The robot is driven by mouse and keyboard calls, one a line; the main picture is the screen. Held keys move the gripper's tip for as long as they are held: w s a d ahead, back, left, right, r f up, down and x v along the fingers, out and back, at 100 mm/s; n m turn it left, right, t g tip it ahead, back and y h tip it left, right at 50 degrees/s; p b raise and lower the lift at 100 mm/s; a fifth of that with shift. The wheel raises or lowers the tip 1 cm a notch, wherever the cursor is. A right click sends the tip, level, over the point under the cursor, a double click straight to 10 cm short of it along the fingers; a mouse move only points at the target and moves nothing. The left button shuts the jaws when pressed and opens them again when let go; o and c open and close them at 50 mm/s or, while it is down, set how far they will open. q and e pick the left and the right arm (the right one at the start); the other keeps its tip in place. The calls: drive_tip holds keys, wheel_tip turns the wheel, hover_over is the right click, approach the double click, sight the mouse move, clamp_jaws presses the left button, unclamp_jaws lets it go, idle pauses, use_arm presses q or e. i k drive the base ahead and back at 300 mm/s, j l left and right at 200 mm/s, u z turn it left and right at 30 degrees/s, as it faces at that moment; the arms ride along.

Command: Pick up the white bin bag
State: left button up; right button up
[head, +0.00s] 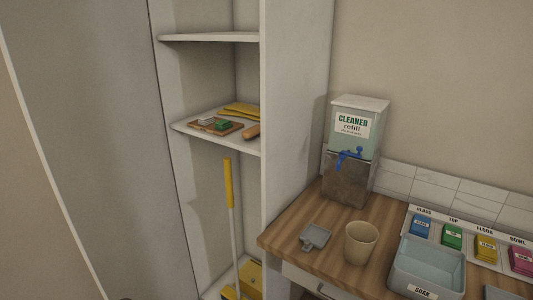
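I see no white bin bag in the head view. Neither of my grippers can be made out in this view. A beige cup-shaped bin (361,243) stands upright on the wooden counter (290,237); no bag shows over its rim. The open cabinet (295,130) at the centre left has shelves, and no white bag shows on them. The lowest part of the cabinet is cut off by the picture's bottom edge.
A cleaner dispenser (356,150) stands at the counter's back. A grey scoop (315,237), a soak tub (427,268) and several coloured boxes (452,237) occupy the counter. A yellow-handled broom (230,190) stands in the cabinet. A shelf (180,127) holds a yellow cloth (241,110).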

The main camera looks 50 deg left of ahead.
sight(207, 120)
drive_tip(key=u, duration=1.55)
